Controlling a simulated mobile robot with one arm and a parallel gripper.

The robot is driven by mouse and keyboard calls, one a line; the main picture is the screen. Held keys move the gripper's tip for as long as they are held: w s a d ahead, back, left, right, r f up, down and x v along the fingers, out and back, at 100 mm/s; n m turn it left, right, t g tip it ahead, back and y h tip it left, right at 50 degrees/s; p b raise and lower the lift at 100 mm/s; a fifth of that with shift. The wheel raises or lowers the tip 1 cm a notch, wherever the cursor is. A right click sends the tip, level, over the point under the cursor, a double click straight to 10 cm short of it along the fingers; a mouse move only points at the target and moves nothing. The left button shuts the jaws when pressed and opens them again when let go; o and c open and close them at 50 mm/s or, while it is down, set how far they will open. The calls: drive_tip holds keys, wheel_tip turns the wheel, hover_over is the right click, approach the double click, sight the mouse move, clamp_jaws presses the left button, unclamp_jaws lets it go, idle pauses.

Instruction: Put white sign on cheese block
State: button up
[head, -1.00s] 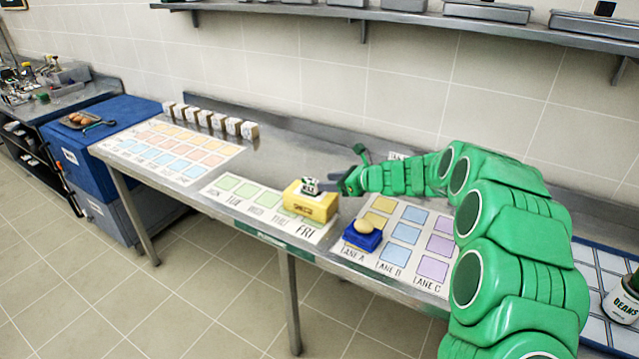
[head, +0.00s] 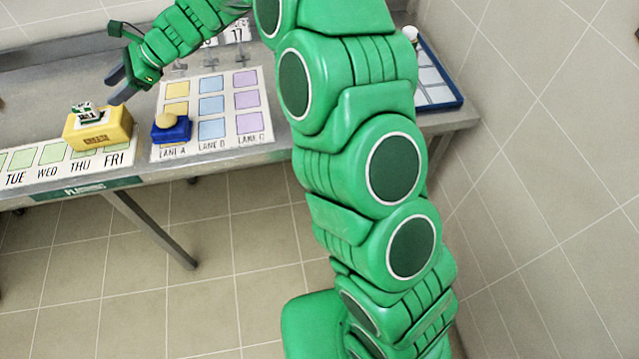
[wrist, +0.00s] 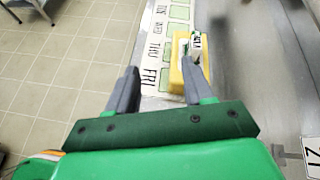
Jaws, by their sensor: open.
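The yellow cheese block (head: 112,130) sits on the weekday mat near the FRI space, at the left in the head view. The small white sign (head: 83,112) with green markings rests on top of the block. Both also show in the wrist view, the cheese block (wrist: 178,72) beyond the right finger and the sign (wrist: 196,46) on it. My gripper (head: 112,90) is open and empty, just right of and behind the block. In the wrist view its two fingers (wrist: 163,68) are spread wide, with a gap to the sign.
White number cards (head: 237,31) stand at the back. A blue-rimmed tray (head: 440,104) is at the right. My arm crosses over the counter.

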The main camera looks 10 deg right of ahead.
drive_tip(key=s+d+r+n+g+h, duration=0.1)
drive_tip(key=s+d+r+n+h, duration=0.2)
drive_tip(key=s+d, duration=0.55)
drive_tip(key=s+d+r+n+h, duration=0.1)
drive_tip(key=s+d+r+n, duration=0.25)
drive_tip(key=s+d, duration=0.45)
drive_tip(key=s+d+f+n+h, duration=0.1)
drive_tip(key=s+d+n+h, duration=0.2)
drive_tip(key=s+d, duration=0.9)
drive_tip(key=s+d+f+n+h, duration=0.1)
drive_tip(key=s+d+n+h, duration=0.3)
drive_tip(key=s+d, duration=0.8)
drive_tip(key=d+h, duration=0.1)
drive_tip(key=d, duration=0.5)
drive_tip(key=shift+f, duration=0.4)
drive_tip(key=shift+s+n, duration=0.1)
drive_tip(key=shift+n, duration=0.15)
